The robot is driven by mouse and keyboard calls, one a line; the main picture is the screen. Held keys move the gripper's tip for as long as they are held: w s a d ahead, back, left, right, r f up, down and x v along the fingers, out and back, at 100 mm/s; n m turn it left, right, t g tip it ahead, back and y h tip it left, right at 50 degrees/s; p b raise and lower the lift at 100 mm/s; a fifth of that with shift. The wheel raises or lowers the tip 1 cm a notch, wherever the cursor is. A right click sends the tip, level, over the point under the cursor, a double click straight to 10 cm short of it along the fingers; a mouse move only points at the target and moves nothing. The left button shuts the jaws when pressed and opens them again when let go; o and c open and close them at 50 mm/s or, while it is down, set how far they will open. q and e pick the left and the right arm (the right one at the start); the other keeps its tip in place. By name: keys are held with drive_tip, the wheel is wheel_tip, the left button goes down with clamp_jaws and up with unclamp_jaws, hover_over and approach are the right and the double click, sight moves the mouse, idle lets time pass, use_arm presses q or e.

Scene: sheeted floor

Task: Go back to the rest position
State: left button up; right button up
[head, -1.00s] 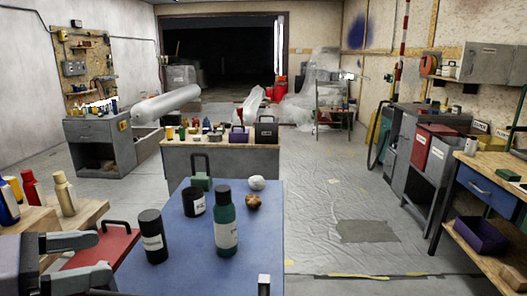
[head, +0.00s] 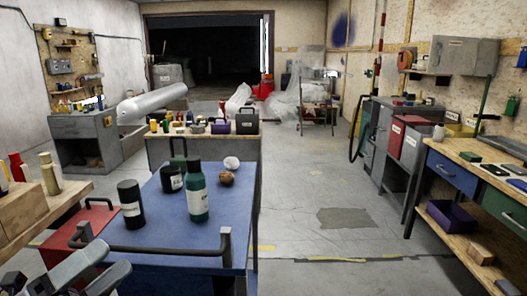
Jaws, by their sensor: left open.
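My left gripper (head: 104,262) shows at the bottom left corner, its two fingers apart with nothing between them. It is beside the near left corner of the blue cart top (head: 180,222). My right gripper is out of view. On the blue top stand a black bottle (head: 131,205), a dark green bottle (head: 197,192) and a short black jar (head: 171,179). A white lump (head: 231,163) and a brown lump (head: 227,178) lie near its far right side.
A black handle bar (head: 165,249) runs along the cart's near edge, close to my left gripper. A red box (head: 75,226) and a wooden block (head: 22,213) with bottles stand to the left. A workbench (head: 470,150) is at the right.

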use_arm(q)
wheel_tip(320, 180, down, 22)
drive_tip(key=f+n+y+b, duration=0.1)
drive_tip(key=n+y+b, duration=0.2)
drive_tip(key=n+y, duration=1.4)
drive_tip(key=s+d+f+n+g+h+b, duration=0.1)
drive_tip(key=s+d+f+n+g+h, duration=0.25)
drive_tip(key=f+n, duration=0.35)
drive_tip(key=s+d+f+n+g+h+b, duration=0.1)
drive_tip(key=s+d+f+n+g+h, duration=0.2)
drive_tip(key=f, duration=0.5)
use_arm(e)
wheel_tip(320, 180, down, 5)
use_arm(q)
drive_tip(key=s+r+n+y+p, duration=0.1)
drive_tip(key=s+r+p, duration=0.2)
drive_tip(key=r+p, duration=0.5)
drive_tip(key=p, duration=0.4)
drive_tip(key=shift+s+a+n, duration=0.2)
drive_tip(key=shift+s+n, duration=0.1)
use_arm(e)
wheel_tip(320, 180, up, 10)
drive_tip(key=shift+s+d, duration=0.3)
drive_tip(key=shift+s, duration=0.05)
use_arm(q)
drive_tip(key=shift+y, duration=0.25)
